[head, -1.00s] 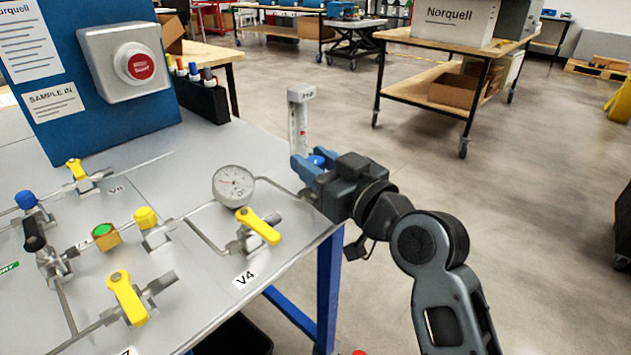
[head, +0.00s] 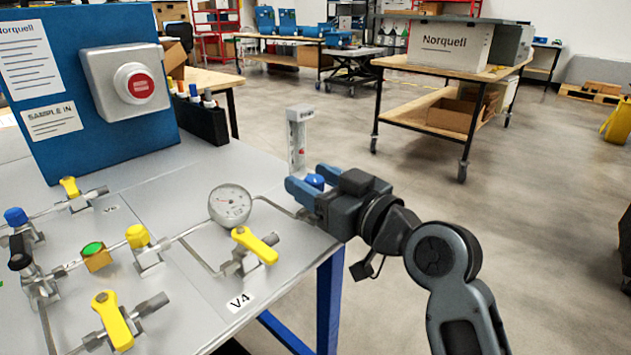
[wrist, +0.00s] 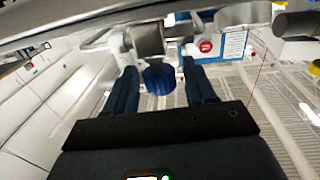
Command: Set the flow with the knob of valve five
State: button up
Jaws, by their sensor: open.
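A blue round knob (head: 315,181) sits at the right edge of the bench, by the foot of the clear upright flow tube (head: 298,140). I take it as valve five's knob, but no label for it is readable. My gripper (head: 305,177) is open around it, with one blue finger on each side. In the wrist view the knob (wrist: 158,80) lies between the two fingers, with a gap visible on both sides. The valve body beneath the knob is mostly hidden by my gripper in the head view.
A pressure gauge (head: 230,204) and the yellow lever marked V4 (head: 255,246) stand left of my gripper. More yellow levers, another blue knob (head: 16,217) and pipes cover the bench (head: 200,312). A red stop button (head: 140,85) is on the blue panel.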

jog(key=shift+s, duration=0.1)
jog(key=v, duration=0.7)
jog(key=shift+s+d, duration=0.2)
jog(key=shift+d, duration=0.05)
